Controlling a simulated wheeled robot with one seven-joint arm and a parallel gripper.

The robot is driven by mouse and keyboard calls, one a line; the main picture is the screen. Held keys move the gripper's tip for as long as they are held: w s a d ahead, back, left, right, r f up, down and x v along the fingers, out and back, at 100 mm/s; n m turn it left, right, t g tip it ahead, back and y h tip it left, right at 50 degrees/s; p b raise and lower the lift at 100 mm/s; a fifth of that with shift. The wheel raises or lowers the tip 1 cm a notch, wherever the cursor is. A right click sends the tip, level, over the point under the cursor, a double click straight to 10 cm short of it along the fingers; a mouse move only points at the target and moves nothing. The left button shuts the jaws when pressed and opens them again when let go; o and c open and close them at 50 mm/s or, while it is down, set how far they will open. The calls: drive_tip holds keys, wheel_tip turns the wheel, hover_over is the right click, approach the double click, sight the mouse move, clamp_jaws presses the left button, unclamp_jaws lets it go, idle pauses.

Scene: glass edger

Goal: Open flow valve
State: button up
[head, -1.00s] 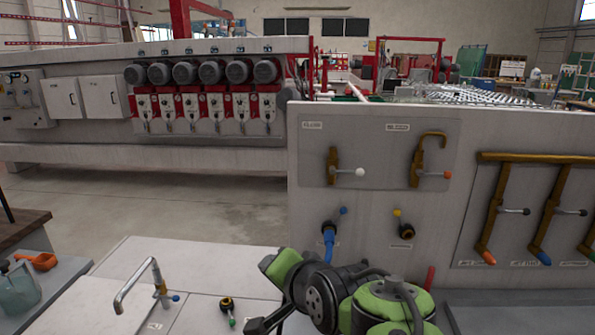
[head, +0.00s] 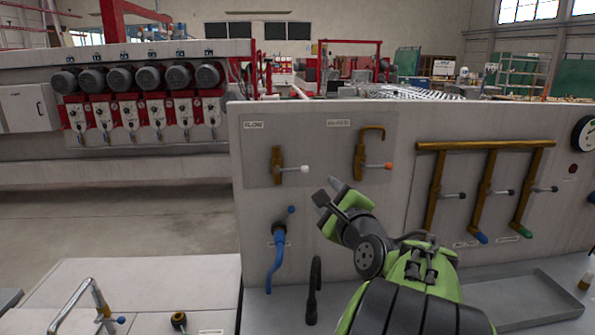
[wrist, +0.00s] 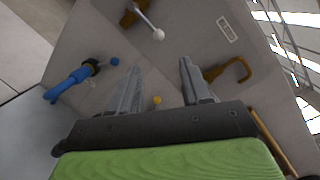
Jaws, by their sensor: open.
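The flow valve (head: 279,166) is a brass fitting under a "FLOW" label, high on the left of the grey panel. Its lever sticks out to the right, roughly level, and ends in a white knob (head: 304,169). My gripper (head: 330,193) is open and empty, below and to the right of the white knob, apart from it. In the wrist view the white knob (wrist: 158,35) lies beyond the fingertips, near the top middle. The brass valve body (wrist: 131,14) is partly cut off there.
A hooked brass valve (head: 372,160) with an orange-tipped lever is to the right. A blue hose (head: 273,254) with a blue-knobbed tap hangs below the flow valve. A black spout (head: 314,290) stands on the ledge. Several brass pipes with levers (head: 485,190) fill the panel's right side.

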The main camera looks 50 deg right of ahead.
sight(305, 171)
drive_tip(key=p+x, duration=0.1)
drive_tip(key=x, duration=1.4)
drive_tip(key=shift+w+a+p, duration=0.1)
drive_tip(key=shift+w+p, duration=0.15)
drive_tip(key=shift+p, duration=0.15)
drive_tip(key=shift+c, duration=0.3)
